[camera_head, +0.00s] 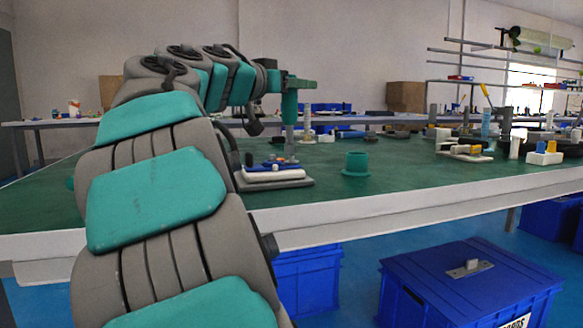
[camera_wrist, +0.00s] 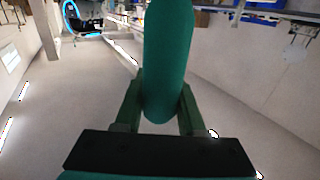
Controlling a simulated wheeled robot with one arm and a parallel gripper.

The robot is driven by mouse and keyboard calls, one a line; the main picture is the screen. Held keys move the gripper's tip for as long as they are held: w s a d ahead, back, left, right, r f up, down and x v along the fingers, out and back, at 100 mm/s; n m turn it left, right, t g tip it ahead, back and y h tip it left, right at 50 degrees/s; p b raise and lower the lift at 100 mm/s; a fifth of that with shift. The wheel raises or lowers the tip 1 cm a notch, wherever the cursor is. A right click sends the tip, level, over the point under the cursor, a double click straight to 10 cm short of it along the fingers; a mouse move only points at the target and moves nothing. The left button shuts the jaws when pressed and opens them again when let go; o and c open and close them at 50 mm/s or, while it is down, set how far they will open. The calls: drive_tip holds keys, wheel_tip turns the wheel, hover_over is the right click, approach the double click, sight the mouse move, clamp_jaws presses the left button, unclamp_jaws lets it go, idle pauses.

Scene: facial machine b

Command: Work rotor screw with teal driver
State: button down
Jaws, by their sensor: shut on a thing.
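My gripper (camera_head: 298,83) is shut on the teal driver (camera_head: 289,107), which hangs upright with its grey shaft pointing down. In the wrist view the driver's thick teal handle (camera_wrist: 167,50) stands between the two dark green fingers. Below it, near the front edge of the table, is a small machine (camera_head: 275,174) with a white body and blue parts on a grey base. The shaft's lower end is at the machine's right side; I cannot tell whether it touches. The rotor screw is too small to make out.
A green flanged cup (camera_head: 356,163) stands on the green tabletop (camera_head: 400,180) right of the machine. Several tools and small assemblies, including a white block with yellow and blue parts (camera_head: 545,153), stand further right. A blue lidded crate (camera_head: 468,285) is on the floor in front.

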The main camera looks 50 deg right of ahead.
drive_tip(key=n+t, duration=0.2)
drive_tip(key=t, duration=0.1)
drive_tip(key=w+n+t+y, duration=0.1)
drive_tip(key=n+t, duration=0.1)
drive_tip(key=t, duration=0.1)
drive_tip(key=n+t+y, duration=0.1)
drive_tip(key=t, duration=0.1)
drive_tip(key=shift+w+n+t+p, duration=0.15)
drive_tip(key=shift+n+t+p, duration=0.15)
drive_tip(key=shift+n+t, duration=0.1)
drive_tip(key=shift+b, duration=0.35)
drive_tip(key=shift+f, duration=0.6)
